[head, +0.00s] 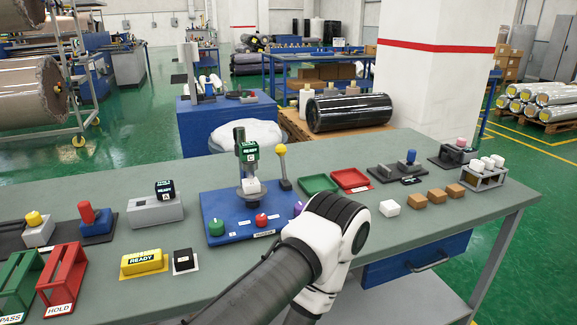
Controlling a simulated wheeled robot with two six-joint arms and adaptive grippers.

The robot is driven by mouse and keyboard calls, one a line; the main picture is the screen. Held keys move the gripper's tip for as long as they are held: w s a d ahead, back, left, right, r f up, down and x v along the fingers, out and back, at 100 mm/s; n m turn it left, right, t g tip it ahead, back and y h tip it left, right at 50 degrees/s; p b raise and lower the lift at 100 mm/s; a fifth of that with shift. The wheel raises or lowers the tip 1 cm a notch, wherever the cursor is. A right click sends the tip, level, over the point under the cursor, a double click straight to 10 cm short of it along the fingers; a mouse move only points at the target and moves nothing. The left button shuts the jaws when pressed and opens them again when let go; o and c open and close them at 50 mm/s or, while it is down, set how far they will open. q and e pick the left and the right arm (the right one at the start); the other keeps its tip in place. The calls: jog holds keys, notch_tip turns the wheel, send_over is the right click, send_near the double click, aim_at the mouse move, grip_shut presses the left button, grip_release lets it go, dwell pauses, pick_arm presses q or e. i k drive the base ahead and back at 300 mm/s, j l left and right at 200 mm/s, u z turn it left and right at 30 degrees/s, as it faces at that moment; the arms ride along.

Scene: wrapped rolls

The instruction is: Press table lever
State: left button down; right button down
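A lever with a yellow ball knob (281,150) stands upright at the right rear of a blue press station (240,222) in the middle of the grey-green table. The station has a dark green press head marked "READY" (247,152) above a white block (251,185) on a round seat. A green knob (216,227) and a red knob (262,220) sit on its front. One of my arms reaches in from the bottom; its white and black joint is in front of the station's right corner and partly hides a purple knob (298,208). Neither gripper shows.
Green (318,185) and red (351,180) trays lie right of the lever. Left are a yellow READY block (143,262), a red-handled device (87,214) and green and red racks (62,277).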

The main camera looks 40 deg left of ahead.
aim_at(280, 150)
jog(key=i+l, duration=0.2)
jog(key=l, duration=0.15)
jog(key=i+l, duration=0.2)
jog(key=l, duration=0.15)
jog(key=i+l, duration=0.35)
jog(key=l, duration=0.3)
jog(key=u, duration=2.55)
jog(key=l, duration=0.1)
